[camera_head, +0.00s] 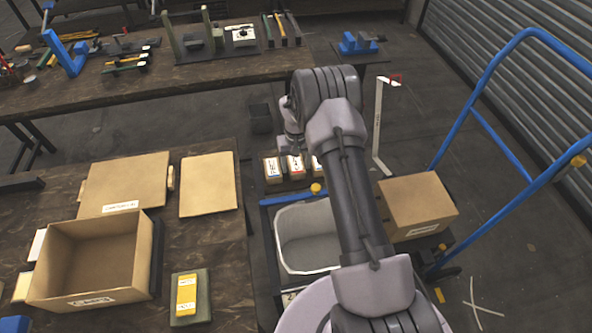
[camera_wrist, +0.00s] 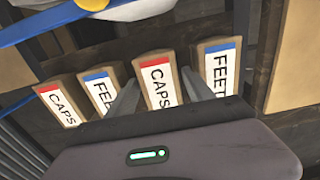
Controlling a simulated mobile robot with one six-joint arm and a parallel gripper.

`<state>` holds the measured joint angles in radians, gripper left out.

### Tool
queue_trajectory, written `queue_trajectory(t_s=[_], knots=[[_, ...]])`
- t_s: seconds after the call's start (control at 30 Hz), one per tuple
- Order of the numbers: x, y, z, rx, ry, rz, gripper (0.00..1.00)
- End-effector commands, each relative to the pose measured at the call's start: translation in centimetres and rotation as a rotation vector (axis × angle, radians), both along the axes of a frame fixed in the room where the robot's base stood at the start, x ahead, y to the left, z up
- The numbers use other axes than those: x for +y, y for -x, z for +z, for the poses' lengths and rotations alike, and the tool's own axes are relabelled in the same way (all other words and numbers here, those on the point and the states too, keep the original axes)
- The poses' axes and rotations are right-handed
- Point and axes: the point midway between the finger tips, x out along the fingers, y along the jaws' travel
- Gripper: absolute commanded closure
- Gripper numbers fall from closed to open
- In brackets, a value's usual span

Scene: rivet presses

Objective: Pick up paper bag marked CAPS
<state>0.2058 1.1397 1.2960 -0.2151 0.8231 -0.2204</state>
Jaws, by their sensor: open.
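In the wrist view, a brown paper bag marked CAPS (camera_wrist: 160,80), with a red stripe on its white label, stands between the two fingers of my gripper (camera_wrist: 159,88). My gripper is open, one finger on each side of this bag; I cannot tell whether they touch it. A second CAPS bag (camera_wrist: 60,102), also red-striped, is at the far left. A blue-striped bag (camera_wrist: 104,88) stands between the two CAPS bags, and another blue-striped bag (camera_wrist: 218,68) is at the right; their labels are partly hidden. In the head view, my wrist partly covers the bag row (camera_head: 272,170).
In the head view, a cart with blue rails (camera_head: 500,70) carries a grey bin (camera_head: 303,238) and a cardboard box (camera_head: 418,205). The left table holds an open box (camera_head: 85,265) and a yellow item (camera_head: 187,293). A workbench (camera_head: 200,80) with tools lies behind.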

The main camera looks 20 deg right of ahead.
Motion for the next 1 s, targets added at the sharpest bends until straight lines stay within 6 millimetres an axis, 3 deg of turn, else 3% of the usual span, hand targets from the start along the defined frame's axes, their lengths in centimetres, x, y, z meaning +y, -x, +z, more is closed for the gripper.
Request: queue_trajectory(t_s=[0.2, 0.5, 0.77, 1.0], knots=[[0.0, -0.1, -0.5, -0.003, 0.001, 0.0, 0.39], [0.0, -0.1, -0.5, -0.002, 0.0, 0.0, 0.96], [0.0, -0.1, 0.2, -0.003, 0.001, 0.0, 0.97], [0.0, -0.2, 6.5, -0.005, 0.001, 0.0, 0.97]])
